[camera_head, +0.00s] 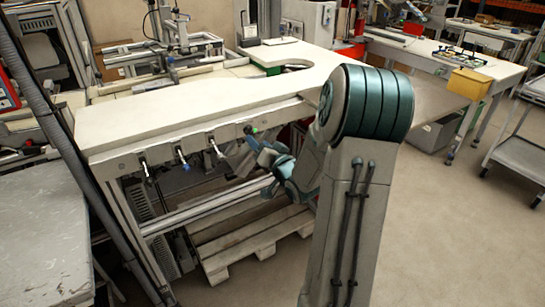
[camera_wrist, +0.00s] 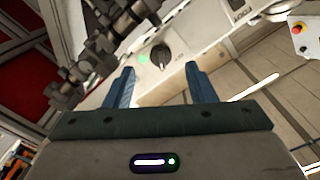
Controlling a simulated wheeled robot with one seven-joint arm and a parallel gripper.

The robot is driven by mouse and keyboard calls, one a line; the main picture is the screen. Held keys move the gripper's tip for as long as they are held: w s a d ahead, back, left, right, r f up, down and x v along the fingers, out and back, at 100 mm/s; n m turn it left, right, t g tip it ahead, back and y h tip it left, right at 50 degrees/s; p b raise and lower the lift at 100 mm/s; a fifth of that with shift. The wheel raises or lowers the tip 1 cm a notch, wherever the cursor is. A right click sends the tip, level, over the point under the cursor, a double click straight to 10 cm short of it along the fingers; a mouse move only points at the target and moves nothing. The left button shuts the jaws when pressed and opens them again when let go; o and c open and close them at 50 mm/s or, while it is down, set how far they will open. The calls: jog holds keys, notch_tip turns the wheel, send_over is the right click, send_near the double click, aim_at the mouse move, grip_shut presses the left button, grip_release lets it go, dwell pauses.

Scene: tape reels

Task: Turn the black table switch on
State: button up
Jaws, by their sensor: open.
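The black table switch (camera_wrist: 161,54) is a round knob on the pale front panel of the table. In the wrist view it sits just beyond and between my fingertips, apart from them. A bright green light (camera_wrist: 143,58) is beside it; the green light also shows in the head view (camera_head: 254,130). My gripper (camera_wrist: 158,70) is open and empty, with its two blue fingers spread toward the panel. In the head view, my gripper (camera_head: 261,148) is low in front of the table edge; the switch is hard to make out there.
The white table (camera_head: 200,105) has several metal valve handles (camera_head: 183,158) projecting from its front edge, left of my gripper. Dark fittings (camera_wrist: 108,40) stand close to the left finger in the wrist view. A wooden pallet (camera_head: 255,235) lies beneath. Open floor is on the right.

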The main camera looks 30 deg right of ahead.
jog(key=s, duration=0.8)
jog(key=shift+s, duration=0.2)
jog(key=shift+d, duration=0.1)
jog(key=s+a+r+n+g+p, duration=0.3)
jog(key=s+a+r+g+p, duration=0.3)
jog(key=s+a, duration=0.3)
jog(key=s+a+r+n+g+p, duration=0.3)
jog(key=s+a+r+g+p, duration=0.4)
jog(key=s, duration=0.4)
jog(key=a+r+g, duration=0.1)
jog(key=a+g, duration=0.1)
jog(key=shift+a+n+h, duration=0.3)
